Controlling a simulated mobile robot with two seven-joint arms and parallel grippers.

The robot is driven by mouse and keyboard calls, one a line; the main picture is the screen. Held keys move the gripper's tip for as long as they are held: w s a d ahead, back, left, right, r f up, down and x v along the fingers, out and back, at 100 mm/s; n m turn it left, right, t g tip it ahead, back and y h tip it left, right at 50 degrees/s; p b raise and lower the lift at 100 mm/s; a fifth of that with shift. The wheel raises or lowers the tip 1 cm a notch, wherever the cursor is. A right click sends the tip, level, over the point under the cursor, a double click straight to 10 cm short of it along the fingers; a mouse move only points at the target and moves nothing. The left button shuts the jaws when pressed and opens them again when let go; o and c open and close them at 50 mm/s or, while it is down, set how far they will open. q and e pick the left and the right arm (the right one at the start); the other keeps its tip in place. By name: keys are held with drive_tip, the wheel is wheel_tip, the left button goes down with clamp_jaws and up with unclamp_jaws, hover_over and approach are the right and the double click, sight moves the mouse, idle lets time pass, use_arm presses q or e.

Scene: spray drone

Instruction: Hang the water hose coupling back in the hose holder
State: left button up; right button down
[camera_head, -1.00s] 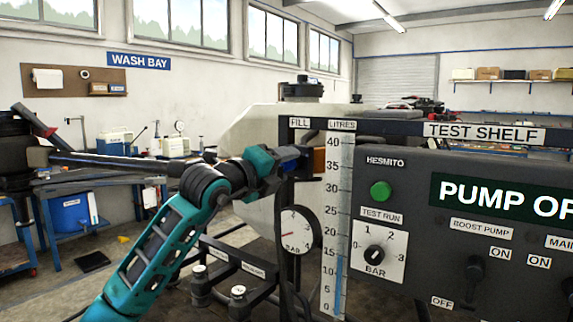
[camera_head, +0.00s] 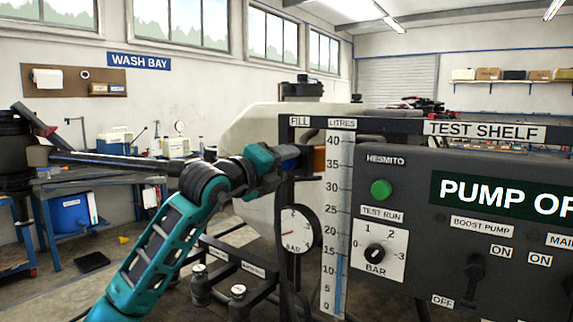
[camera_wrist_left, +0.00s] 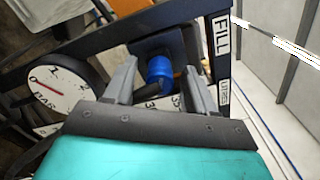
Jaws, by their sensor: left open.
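The water hose coupling is a blue cylinder (camera_wrist_left: 160,72) in the left wrist view. It sits against a dark square bracket (camera_wrist_left: 150,46), which appears to be the hose holder; how deep it is seated I cannot tell. My left gripper (camera_wrist_left: 154,85) is open, with one grey finger on each side of the coupling and a gap to each. In the head view my left gripper (camera_head: 297,157) is at the frame upright under the FILL label, with a bit of blue between its fingers. An orange part (camera_head: 319,160) shows just right of it. My right gripper is out of view.
A white round pressure gauge (camera_head: 297,229) hangs below the gripper. A litre scale (camera_head: 338,225) and the grey pump panel (camera_head: 450,225) stand close on the right. A large pale tank (camera_head: 262,125) is behind.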

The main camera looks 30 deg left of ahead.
sight(281, 165)
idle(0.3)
use_arm(q)
drive_tip(key=shift+c, duration=0.2)
clamp_jaws()
idle(0.4)
drive_tip(key=shift+s+b, duration=0.15)
drive_tip(key=shift+b, duration=0.2)
drive_tip(key=shift+s+a+b, duration=0.2)
drive_tip(key=shift+s+b, duration=1.2)
drive_tip(key=shift+s, duration=1.45)
